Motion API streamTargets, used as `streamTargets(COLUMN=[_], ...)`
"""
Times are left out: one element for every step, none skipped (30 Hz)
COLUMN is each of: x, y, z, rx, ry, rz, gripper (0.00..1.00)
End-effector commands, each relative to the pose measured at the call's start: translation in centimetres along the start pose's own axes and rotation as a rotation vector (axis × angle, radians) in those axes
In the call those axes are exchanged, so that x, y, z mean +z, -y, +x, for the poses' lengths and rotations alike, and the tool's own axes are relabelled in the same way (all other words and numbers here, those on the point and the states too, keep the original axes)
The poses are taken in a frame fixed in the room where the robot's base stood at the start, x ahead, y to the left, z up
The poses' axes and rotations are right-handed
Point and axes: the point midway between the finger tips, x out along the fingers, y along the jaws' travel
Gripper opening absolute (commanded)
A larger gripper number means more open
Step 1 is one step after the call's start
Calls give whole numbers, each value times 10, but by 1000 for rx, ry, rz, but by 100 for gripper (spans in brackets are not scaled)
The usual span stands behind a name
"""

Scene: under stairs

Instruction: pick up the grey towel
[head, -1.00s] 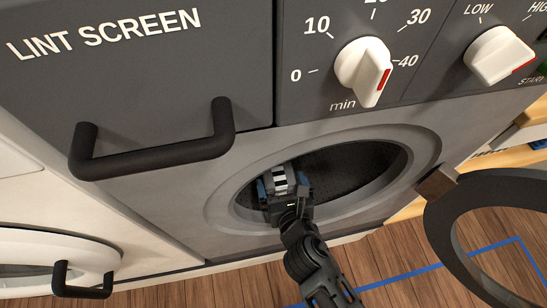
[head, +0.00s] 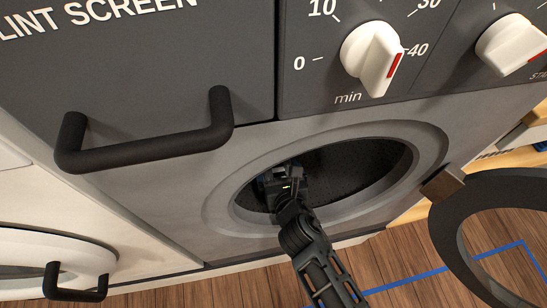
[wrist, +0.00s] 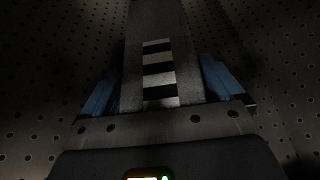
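My gripper (head: 268,178) is inside the round opening of the dark grey machine, near its left side. In the wrist view its two blue fingers (wrist: 162,82) stand wide apart. Between them lies a grey band with black and white stripes (wrist: 158,75), running away to the top of the picture. I cannot tell whether this band is the grey towel, part of my gripper or part of the drum. No other cloth is clear in either view. The drum (head: 350,170) is dark, and its lower left part is hidden by the rim and my arm.
A black handle (head: 150,150) sticks out at upper left. Perforated drum wall (wrist: 55,60) shows on both sides in the wrist view.

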Motion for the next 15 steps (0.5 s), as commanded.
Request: streamTargets(x=[0, 0, 0, 0, 0, 0, 0, 0, 0, 0, 0, 0, 0, 1, 1], y=[0, 0, 0, 0, 0, 0, 0, 0, 0, 0, 0, 0, 0, 0, 0], z=[0, 0, 0, 0, 0, 0, 0, 0, 0, 0, 0, 0, 0, 0, 0], rx=[0, 0, 0, 0, 0, 0, 0, 0, 1, 1, 1, 1, 1, 1, 1], ry=[0, 0, 0, 0, 0, 0, 0, 0, 1, 1, 1, 1, 1, 1, 1], rz=[0, 0, 0, 0, 0, 0, 0, 0, 0, 0, 0, 0, 0, 0, 0], gripper=[78, 75, 71, 68, 66, 62, 59, 56, 55, 55, 55, 55, 55, 55, 55])
